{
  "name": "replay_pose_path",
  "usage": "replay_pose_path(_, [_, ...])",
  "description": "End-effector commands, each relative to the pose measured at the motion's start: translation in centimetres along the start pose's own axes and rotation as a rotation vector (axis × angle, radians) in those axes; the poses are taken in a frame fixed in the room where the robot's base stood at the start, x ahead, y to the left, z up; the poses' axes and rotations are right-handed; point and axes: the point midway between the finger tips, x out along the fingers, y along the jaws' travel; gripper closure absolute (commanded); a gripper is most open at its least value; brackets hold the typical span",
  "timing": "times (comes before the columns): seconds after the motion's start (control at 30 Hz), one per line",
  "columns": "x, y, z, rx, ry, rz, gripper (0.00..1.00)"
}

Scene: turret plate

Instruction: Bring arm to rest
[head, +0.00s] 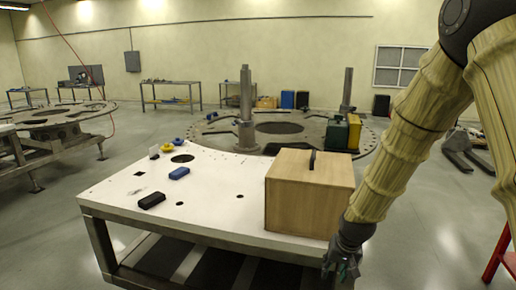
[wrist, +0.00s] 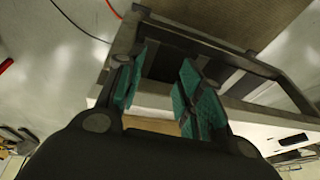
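My arm hangs down at the right of the head view in its tan sleeve, bent at the elbow. My gripper (head: 342,268) is low at the table's front right corner, beside the wooden box. In the wrist view my gripper (wrist: 160,90) shows two teal-padded fingers set apart with nothing between them. The table's metal frame shows beyond the fingers there. Whether the gripper touches the table edge is unclear.
A white-topped table (head: 225,205) carries a wooden box (head: 300,195) with a black handle, a black block (head: 151,200) and a blue block (head: 179,173). A red stand (head: 500,255) is at the right edge. Open floor lies between it and the table.

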Motion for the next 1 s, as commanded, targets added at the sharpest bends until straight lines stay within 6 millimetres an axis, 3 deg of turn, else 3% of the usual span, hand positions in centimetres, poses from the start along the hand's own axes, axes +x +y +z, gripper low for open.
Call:
replay_pose_path(0.03, [2.4,0.6,2.0,-0.006,-0.020,0.007,0.63])
replay_pose_path(0.2, [8.2,2.1,7.6,-0.031,-0.056,0.020,0.63])
replay_pose_path(0.5, [16.2,5.1,18.6,-0.077,-0.124,0.044,0.63])
replay_pose_path(0.8, [21.1,8.2,30.4,-0.124,-0.194,0.064,0.63])
replay_pose_path(1.0, [22.7,10.2,38.1,-0.157,-0.238,0.074,0.63])
